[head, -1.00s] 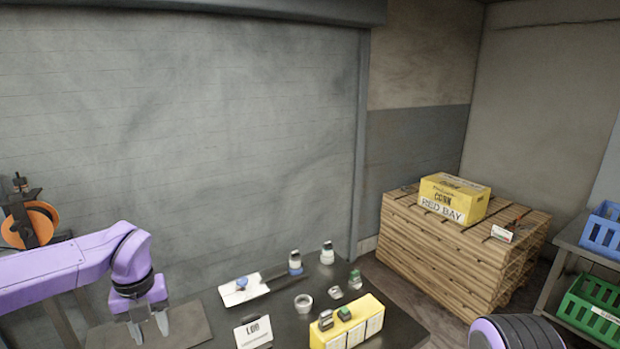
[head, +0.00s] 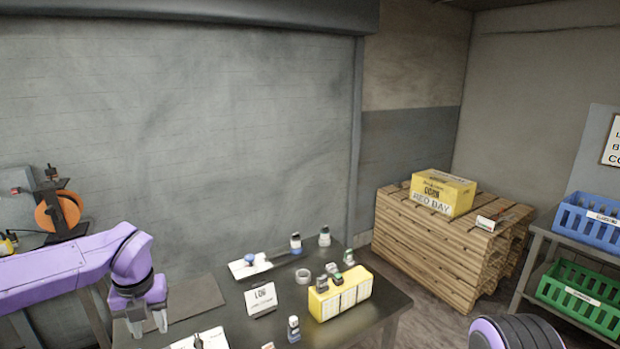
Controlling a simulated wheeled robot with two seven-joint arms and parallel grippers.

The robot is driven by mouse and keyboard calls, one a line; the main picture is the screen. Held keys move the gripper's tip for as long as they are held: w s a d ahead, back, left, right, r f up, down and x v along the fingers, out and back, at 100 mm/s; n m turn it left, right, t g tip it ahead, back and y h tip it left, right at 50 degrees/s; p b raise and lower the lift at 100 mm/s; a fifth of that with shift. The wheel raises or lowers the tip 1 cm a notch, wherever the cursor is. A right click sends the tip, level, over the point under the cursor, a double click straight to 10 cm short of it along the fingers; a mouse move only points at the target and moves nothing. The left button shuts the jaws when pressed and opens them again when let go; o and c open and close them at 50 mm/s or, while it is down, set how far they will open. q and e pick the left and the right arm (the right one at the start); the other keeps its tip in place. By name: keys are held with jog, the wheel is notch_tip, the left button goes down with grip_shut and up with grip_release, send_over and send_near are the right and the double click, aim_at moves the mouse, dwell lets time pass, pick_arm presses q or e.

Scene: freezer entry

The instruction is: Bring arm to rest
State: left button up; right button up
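My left arm comes in from the left in the head view, purple with grey fingers. My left gripper (head: 149,325) points down with its two fingers apart and nothing between them. It is at the near left of the dark table (head: 385,300), in front of a flat grey mat (head: 190,298). Of my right arm only a purple and black rounded part shows at the bottom right; its gripper is out of the picture.
On the table are a LOG card (head: 261,300), a yellow box (head: 341,297) with small items on top, a tape roll (head: 302,275), bottles (head: 295,243) and a white tray (head: 250,267). A yellow carton (head: 443,192) sits on stacked pallets (head: 440,245). Blue (head: 590,222) and green (head: 580,300) crates stand right.

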pick_arm(q)
jog(key=s+d+f+m+t+y+b, duration=0.2)
jog(key=s+f+m+t+b, duration=0.15)
jog(key=f+m, duration=0.9)
jog(key=s+d+f+m+t+y+b, duration=0.1)
jog(key=s+f+m+t+y+b, duration=0.2)
jog(key=f+m, duration=1)
jog(key=s+f+m+g+h+b, duration=0.1)
jog(key=s+f+m+g+b, duration=0.1)
jog(key=s+f, duration=0.7)
jog(key=s+f+m+g+h+b, duration=0.1)
jog(key=s+f+m+b, duration=0.3)
jog(key=s+f, duration=0.5)
jog(key=s+m+g, duration=0.1)
jog(key=s+m, duration=0.1)
jog(key=s, duration=0.3)
jog(key=shift+s+a+f, duration=0.15)
jog(key=shift+s+f, duration=0.2)
pick_arm(e)
notch_tip(320, 180, down, 13)
jog(key=w, duration=0.1)
jog(key=shift+f, duration=0.15)
